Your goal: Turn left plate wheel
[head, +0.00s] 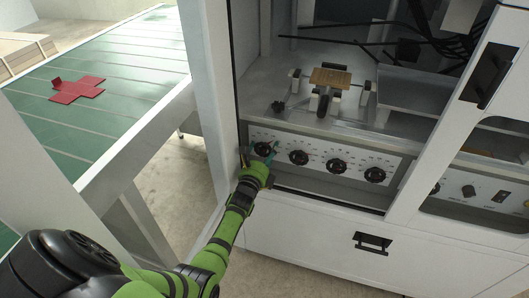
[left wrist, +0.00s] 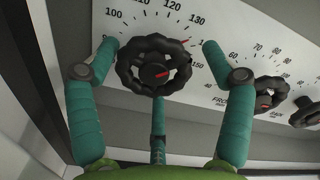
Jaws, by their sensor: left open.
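The left plate wheel (head: 264,149) is the leftmost of a row of black round wheels on a white scale panel (head: 318,161). In the left wrist view the wheel (left wrist: 153,66) has a lobed rim and a red mark pointing up and right, below the 130 and left of the 150. My left gripper (head: 260,157) is at this wheel. In the left wrist view its open green fingers (left wrist: 160,52) stand around the wheel, one on each side and one below. Gaps show beside the side fingers; contact of the lower one is unclear. My right gripper is not in view.
Several more wheels sit to the right, the nearest (head: 299,157) close by. A white frame post (head: 213,90) stands just left of my gripper. A brown block (head: 330,78) rests on a mechanism above. A green conveyor (head: 120,65) carries a red cross-shaped blank (head: 78,89).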

